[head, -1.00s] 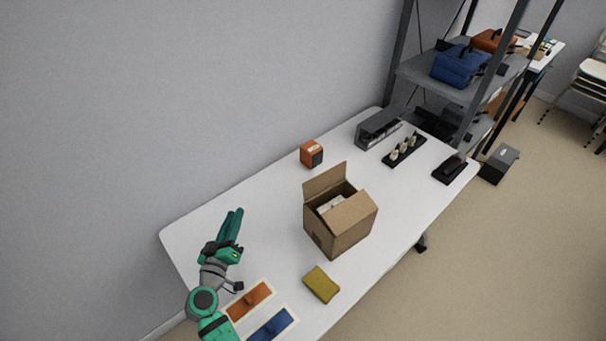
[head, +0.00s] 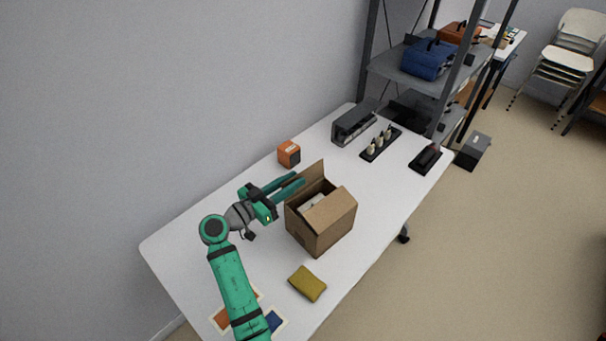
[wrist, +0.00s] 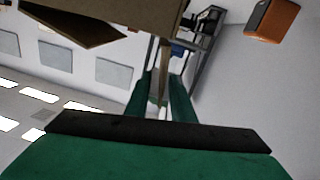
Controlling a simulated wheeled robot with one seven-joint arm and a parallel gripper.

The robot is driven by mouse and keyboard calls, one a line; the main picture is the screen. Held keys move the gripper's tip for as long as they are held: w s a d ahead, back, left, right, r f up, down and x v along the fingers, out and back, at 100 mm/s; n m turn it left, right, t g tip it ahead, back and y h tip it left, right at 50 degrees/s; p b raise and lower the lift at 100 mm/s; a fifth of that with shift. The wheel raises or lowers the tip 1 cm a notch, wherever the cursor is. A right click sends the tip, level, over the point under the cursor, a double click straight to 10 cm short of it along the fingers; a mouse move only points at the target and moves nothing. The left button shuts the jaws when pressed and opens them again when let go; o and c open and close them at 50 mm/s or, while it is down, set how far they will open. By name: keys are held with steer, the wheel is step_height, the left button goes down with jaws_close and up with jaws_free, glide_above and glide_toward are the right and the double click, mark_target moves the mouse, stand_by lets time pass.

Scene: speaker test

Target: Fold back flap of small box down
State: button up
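The small brown cardboard box (head: 322,232) stands on the white table. Its back flap (head: 312,175) stands up, and another flap (head: 332,208) slopes over the front of the opening. Something pale shows inside. My gripper (head: 299,179) is at the left part of the back flap, with its green fingers apart and partly covering the flap. In the wrist view a thin brown edge, seemingly the back flap (wrist: 163,84), shows between the fingers with gaps beside it. Brown cardboard of the box (wrist: 150,10) fills the top there. I cannot tell whether a finger touches the flap.
An orange speaker-like cube (head: 289,153) stands behind the box, near the wall. A yellow-olive block (head: 307,284) lies in front. A grey device (head: 354,122), a black peg tray (head: 381,144) and another black tray (head: 426,158) are at the far end. Free table lies left of the box.

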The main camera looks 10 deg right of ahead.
mark_target(303, 173)
steer(key=shift+x, duration=2.25)
jaws_close()
